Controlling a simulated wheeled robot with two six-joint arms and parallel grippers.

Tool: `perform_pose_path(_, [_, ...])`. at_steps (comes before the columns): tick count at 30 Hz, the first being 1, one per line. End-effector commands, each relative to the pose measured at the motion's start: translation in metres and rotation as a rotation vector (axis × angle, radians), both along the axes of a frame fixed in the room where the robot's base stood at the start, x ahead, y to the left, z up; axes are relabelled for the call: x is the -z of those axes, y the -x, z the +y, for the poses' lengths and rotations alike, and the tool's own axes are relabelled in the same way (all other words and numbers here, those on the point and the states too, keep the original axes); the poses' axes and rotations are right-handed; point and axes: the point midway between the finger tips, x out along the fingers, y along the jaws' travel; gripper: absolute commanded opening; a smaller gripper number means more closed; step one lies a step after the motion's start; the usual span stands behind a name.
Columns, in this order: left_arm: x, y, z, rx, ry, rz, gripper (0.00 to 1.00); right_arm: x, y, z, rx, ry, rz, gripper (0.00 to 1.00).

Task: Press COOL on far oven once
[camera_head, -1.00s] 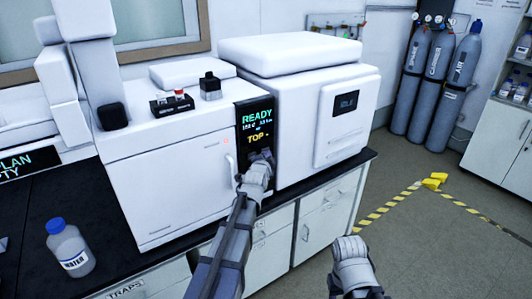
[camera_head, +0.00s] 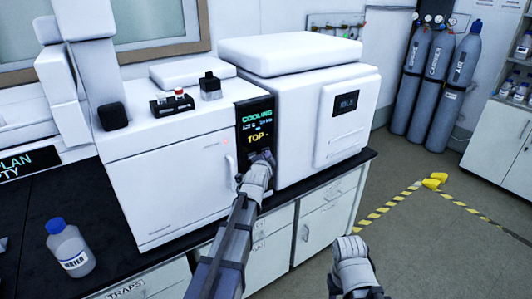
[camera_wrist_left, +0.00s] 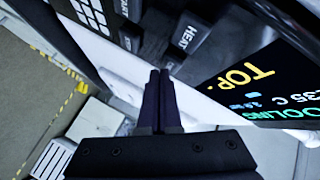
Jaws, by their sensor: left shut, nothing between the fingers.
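The white oven (camera_head: 165,185) stands on the dark bench, with a black control panel (camera_head: 257,122) on its right side. The panel's screen reads "COOLING" and "TOP"; the screen also shows in the left wrist view (camera_wrist_left: 245,85). My left gripper (camera_head: 264,156) is shut and empty at the lower part of this panel. I cannot see a COOL label or tell whether the tips touch a key. My right gripper (camera_head: 350,248) is low, away from the bench; its jaws are unclear.
A second white unit (camera_head: 345,145) with a small screen adjoins the panel on the right. A water bottle (camera_head: 69,248) stands at the bench's front left. Grey gas cylinders (camera_head: 438,90) stand at the back right. The floor at right is open, with yellow-black tape (camera_head: 395,199).

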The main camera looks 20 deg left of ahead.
Motion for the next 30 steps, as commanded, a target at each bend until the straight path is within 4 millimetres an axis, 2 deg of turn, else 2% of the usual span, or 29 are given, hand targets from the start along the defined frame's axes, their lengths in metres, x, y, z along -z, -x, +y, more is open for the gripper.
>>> perform_pose_path(6, [0.0,0.007,-0.008,0.0,-0.001,0.0,0.0,0.0,0.0,0.0,0.0,0.0,0.0,0.5])
perform_pose_path(17, [0.0,0.009,-0.011,0.001,0.0,-0.001,0.0,0.0,0.0,0.0,0.0,0.0,0.0,0.5])
perform_pose_path(30, [0.0,0.034,-0.043,0.002,0.0,0.001,0.0,0.0,0.0,0.0,0.0,0.0,0.0,0.5])
